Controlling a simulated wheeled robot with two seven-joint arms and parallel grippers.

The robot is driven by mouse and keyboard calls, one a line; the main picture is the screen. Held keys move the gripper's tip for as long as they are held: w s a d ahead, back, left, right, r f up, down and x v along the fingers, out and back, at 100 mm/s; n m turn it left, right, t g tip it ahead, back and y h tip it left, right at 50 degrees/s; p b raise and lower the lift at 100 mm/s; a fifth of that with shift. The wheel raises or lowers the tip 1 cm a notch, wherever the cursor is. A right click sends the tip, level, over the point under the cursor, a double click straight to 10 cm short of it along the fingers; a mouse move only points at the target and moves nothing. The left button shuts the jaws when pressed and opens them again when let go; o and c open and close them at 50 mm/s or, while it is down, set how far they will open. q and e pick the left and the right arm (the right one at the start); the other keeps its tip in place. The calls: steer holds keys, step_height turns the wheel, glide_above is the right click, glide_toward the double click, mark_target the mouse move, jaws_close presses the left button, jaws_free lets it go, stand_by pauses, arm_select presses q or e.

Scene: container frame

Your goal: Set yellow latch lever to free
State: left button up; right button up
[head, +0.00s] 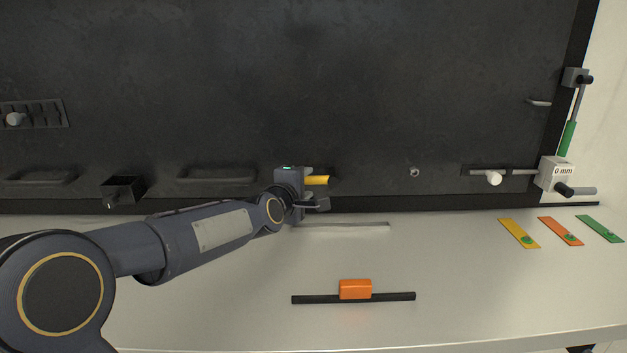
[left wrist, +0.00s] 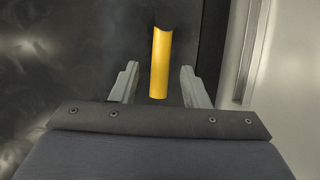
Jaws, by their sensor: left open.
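The yellow latch lever (head: 317,180) shows at the lower middle of the dark panel in the head view, partly hidden by my left gripper. In the left wrist view the yellow lever (left wrist: 160,62) stands between the two fingers, with a gap on each side. My left gripper (head: 322,188) is open around the lever, and its fingers (left wrist: 157,85) do not visibly touch it. The lever's mount is hidden behind the gripper in the head view. My right gripper is not in view.
The dark panel (head: 250,80) rises behind a pale ledge (head: 450,270). An orange block (head: 355,289) on a black bar lies on the ledge. A white knob (head: 493,178), a block marked 0 mm (head: 556,172) and a green-handled lever (head: 567,138) are at the right. Colored tags (head: 560,231) lie below them.

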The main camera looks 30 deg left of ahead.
mark_target(310, 181)
arm_select(q)
steer(key=shift+x, duration=2.25)
jaws_close()
